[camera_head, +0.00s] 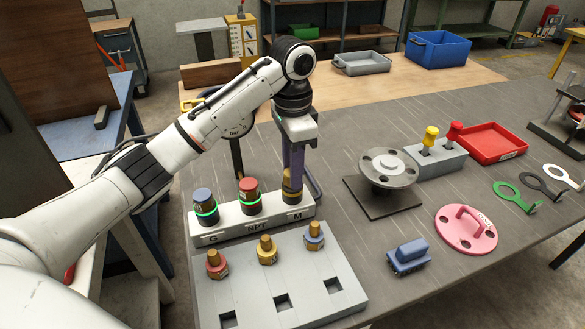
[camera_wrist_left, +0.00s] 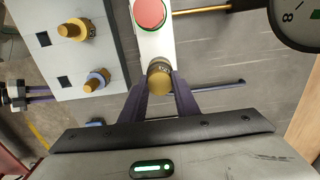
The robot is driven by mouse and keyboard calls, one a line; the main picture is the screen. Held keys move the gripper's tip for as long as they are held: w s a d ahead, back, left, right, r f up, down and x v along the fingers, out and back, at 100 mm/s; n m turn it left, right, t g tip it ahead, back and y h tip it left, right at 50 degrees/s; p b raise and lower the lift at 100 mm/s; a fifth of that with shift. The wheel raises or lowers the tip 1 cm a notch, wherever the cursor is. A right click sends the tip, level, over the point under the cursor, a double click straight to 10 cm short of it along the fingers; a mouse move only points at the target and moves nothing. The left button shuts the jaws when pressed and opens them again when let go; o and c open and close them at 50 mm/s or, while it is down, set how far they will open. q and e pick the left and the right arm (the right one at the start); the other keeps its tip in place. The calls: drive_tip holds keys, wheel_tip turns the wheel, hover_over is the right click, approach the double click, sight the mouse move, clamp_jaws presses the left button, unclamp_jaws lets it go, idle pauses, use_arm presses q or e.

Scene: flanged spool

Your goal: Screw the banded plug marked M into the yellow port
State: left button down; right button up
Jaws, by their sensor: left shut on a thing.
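My left gripper (camera_head: 292,172) points straight down over the right end of the white strip (camera_head: 228,225), at the place lettered M. It is shut on a gold-topped plug with a dark band (camera_head: 291,196); in the left wrist view the plug (camera_wrist_left: 160,80) sits between the fingertips. The plug is upright at the strip; I cannot read a mark on it or see its lower end. On the grey block (camera_head: 290,285) stand brass-stemmed fittings with a yellow collar (camera_head: 267,254), a red collar (camera_head: 216,266) and a blue collar (camera_head: 313,238).
A blue-topped (camera_head: 203,203) and a red-topped cylinder (camera_head: 249,195), both with lit green rings, stand left of the gripper at G and NPT. A round grey flange (camera_head: 386,168), pink disc (camera_head: 467,230) and blue block (camera_head: 409,257) lie to the right.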

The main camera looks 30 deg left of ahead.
use_arm(q)
drive_tip(key=m, duration=1.2)
drive_tip(key=m, duration=0.7)
drive_tip(key=shift+f+m, duration=0.1)
drive_tip(key=shift+m, duration=0.2)
drive_tip(key=m, duration=0.4)
drive_tip(key=c, duration=1.3)
unclamp_jaws()
